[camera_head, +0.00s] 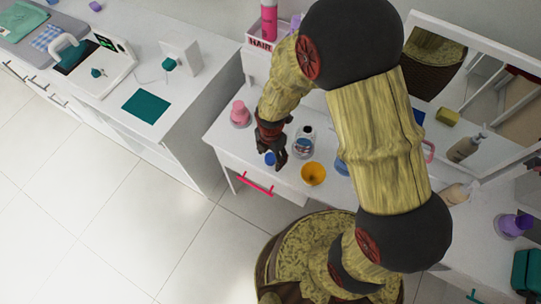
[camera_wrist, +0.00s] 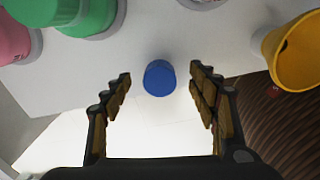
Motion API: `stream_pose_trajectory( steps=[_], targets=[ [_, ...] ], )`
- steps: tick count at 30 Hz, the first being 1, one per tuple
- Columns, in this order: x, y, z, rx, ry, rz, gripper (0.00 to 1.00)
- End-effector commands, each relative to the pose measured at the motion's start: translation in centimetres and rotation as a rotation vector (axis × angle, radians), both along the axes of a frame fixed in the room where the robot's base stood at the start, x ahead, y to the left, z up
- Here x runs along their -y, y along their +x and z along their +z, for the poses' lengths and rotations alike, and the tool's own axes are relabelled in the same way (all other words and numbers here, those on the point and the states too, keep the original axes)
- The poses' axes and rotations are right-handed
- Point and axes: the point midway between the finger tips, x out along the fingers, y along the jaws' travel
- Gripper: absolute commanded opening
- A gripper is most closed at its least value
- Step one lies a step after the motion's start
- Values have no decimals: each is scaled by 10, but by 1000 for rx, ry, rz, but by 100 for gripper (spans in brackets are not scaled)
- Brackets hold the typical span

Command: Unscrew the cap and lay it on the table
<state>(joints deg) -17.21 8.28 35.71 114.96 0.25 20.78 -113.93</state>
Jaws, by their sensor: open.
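A small blue cap (camera_head: 270,158) lies on the white table (camera_head: 232,150) near its front edge. My gripper (camera_head: 277,157) points down right beside it in the head view. In the wrist view, the cap (camera_wrist: 159,78) shows between the open fingertips (camera_wrist: 160,85), with a gap on each side. I cannot tell how far the fingertips are above the table. A bottle (camera_head: 303,142) with a pale body and coloured label stands upright just right of my gripper. Only a bottle base shows at the top edge of the wrist view.
A yellow-orange cup (camera_head: 313,173) stands right of the gripper near the front edge. A pink bottle (camera_head: 240,113) stands to the left, and a green object (camera_wrist: 92,15) shows in the wrist view. A red drawer handle (camera_head: 256,184) is below the edge. A mirror (camera_head: 480,100) stands behind.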

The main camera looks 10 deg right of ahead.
Motion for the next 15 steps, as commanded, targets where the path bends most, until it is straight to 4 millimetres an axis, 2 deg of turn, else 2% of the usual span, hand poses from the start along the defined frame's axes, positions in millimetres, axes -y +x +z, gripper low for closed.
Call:
stream_pose_trajectory(
  steps=[5,15],
  targets=[
    [0,0,2,0,0,0,59],
    [0,0,26,1,1,0,59]
  ],
)
